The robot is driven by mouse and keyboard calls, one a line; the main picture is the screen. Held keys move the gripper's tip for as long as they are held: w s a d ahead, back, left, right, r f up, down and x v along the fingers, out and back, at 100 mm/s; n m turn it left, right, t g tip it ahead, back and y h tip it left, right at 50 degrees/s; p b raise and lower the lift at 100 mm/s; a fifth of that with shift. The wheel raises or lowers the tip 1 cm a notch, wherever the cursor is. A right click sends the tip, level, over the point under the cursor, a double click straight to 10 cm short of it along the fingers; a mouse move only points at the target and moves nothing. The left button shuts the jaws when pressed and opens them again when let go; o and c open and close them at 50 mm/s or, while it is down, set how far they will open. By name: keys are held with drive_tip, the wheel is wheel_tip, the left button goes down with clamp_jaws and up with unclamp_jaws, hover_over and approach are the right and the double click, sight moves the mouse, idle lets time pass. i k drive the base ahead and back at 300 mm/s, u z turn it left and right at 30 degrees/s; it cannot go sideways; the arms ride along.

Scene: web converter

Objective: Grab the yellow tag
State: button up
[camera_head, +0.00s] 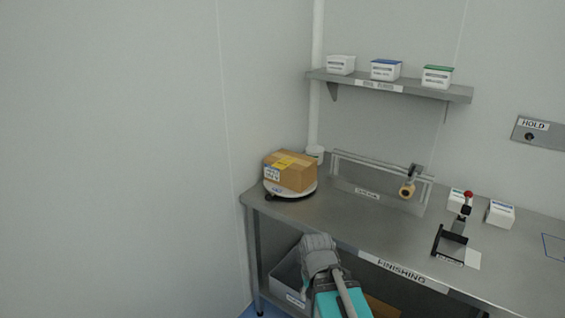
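A cardboard box (298,172) sits on a round pale stand (308,191) at the left end of the steel table. A small yellow patch (283,163), which may be the yellow tag, lies on the box's top near its left edge. A white label shows on its front. My gripper (318,241), at the end of my grey and teal arm, is at the table's front edge, in front of the box and slightly to its right, apart from it. Its fingers are too small and unclear to tell whether they are open.
The steel table (350,222) has a clear stretch between the box and a black device (452,240) with a red knob. A clear upright panel (372,185) and a tape roll (407,191) stand at the back. A shelf (400,86) holds white tubs. A grey bin (287,277) is below.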

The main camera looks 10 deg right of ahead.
sight(281, 164)
drive_tip(key=u, duration=1)
drive_tip(key=i, duration=0.95)
drive_tip(key=z, duration=1)
